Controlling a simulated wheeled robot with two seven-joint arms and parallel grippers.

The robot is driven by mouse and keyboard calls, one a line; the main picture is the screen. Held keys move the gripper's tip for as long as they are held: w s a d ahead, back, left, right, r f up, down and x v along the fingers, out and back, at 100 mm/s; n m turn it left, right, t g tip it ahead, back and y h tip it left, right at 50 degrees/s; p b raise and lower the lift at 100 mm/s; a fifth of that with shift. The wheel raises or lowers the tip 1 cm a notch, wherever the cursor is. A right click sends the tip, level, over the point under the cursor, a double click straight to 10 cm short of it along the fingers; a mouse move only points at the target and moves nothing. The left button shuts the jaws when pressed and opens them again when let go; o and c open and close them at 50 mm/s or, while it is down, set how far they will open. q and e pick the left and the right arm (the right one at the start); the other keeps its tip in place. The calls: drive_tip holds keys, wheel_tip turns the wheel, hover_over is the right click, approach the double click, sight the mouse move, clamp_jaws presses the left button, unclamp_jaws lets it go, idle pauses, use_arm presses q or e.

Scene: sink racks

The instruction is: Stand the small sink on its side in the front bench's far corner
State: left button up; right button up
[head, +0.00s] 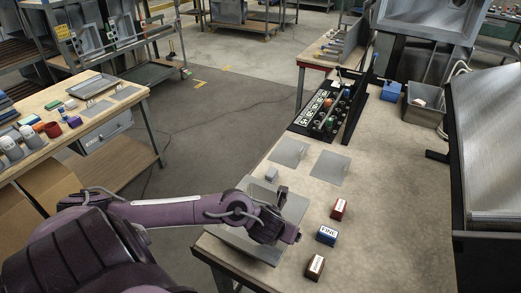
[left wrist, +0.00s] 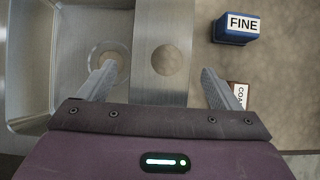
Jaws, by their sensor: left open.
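The small grey metal sink (head: 295,205) lies flat on the near left part of the bench, partly hidden by my left arm. In the left wrist view its basin (left wrist: 35,60) with a round drain is at the left, and a flat strip with a round hole (left wrist: 150,25) runs beside it. My left gripper (head: 278,222) is over the sink. In the left wrist view my left gripper (left wrist: 158,82) is open and empty, its fingers spread across the strip, one over the basin and one past the strip's right edge. My right gripper is not in view.
Red (head: 339,209), blue "FINE" (head: 327,236) and brown (head: 315,266) blocks stand right of the sink. Two flat grey plates (head: 330,168) and a black tool rack (head: 322,115) lie farther back. A grey bin (head: 424,103) and large metal sinks stand right. The bench's middle right is clear.

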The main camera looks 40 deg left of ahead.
sight(293, 209)
use_arm(q)
drive_tip(key=x, duration=0.4)
drive_tip(key=shift+w+f, duration=0.15)
drive_tip(key=shift+f, duration=0.15)
drive_tip(key=shift+w+f, duration=0.1)
drive_tip(key=c, duration=1.6)
drive_tip(key=shift+c, duration=0.4)
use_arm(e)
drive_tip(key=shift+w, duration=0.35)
